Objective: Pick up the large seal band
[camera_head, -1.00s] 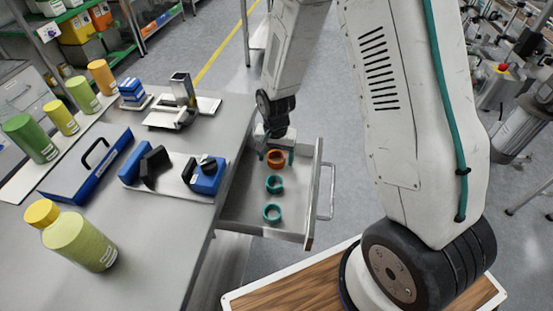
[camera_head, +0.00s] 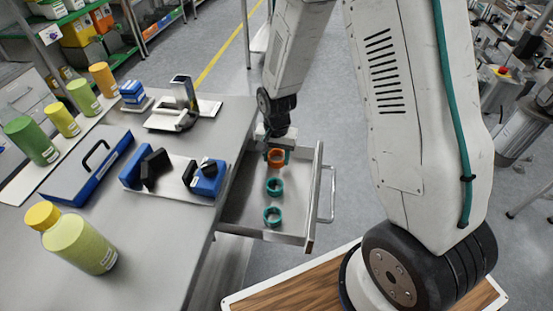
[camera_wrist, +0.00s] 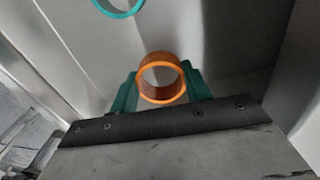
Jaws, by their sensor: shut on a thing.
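The large seal band is most likely the orange ring (camera_head: 276,157), at the far end of the open drawer in the head view. It also shows in the wrist view (camera_wrist: 161,79), between the two green fingers. My gripper (camera_head: 277,154) is shut on the orange ring, with one finger (camera_wrist: 125,95) on its left and the other on its right. I cannot tell whether the ring is clear of the drawer floor. Two teal rings lie nearer in the drawer, a middle one (camera_head: 274,187) and a near one (camera_head: 272,217). A teal ring also shows at the top of the wrist view (camera_wrist: 118,4).
The metal drawer (camera_head: 245,205) stands open, its walls close around my gripper and its handle (camera_head: 332,195) on the right. The grey bench (camera_head: 150,235) at left holds a blue toolbox (camera_head: 85,170), blue-and-black blocks and several bottles. Floor is open beyond the drawer.

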